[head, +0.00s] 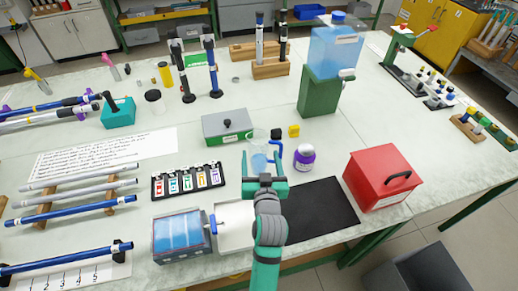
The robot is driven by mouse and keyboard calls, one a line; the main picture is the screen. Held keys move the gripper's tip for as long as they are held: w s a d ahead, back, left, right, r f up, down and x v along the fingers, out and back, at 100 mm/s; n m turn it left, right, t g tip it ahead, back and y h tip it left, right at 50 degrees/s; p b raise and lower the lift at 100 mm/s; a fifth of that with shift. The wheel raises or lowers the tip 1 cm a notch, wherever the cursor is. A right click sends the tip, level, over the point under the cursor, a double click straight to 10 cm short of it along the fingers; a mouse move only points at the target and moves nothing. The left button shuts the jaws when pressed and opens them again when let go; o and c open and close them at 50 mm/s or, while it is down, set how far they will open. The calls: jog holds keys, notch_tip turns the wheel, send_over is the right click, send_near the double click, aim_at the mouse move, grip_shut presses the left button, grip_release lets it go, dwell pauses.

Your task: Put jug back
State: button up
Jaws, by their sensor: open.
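A clear jug (259,161) with some blue at its bottom stands on the pale bench near the middle. A dark blue curved part (277,148) shows at its right side and looks like its handle. My gripper (263,172) is open just in front of the jug, its fingers pointing away from me toward it. One finger shows left of the jug's lower part and one right. I cannot tell whether they touch it. The gripper body hides the bench right in front of the jug.
A purple-labelled bottle (304,157) stands close right of the jug, with a yellow block (294,131) behind. A grey-green box (227,126) is close left. A black mat (318,211), red box (378,177) and white tray (235,224) lie nearer. A water tank (335,50) stands on a green stand.

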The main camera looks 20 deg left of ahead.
jog(key=shift+v, duration=1)
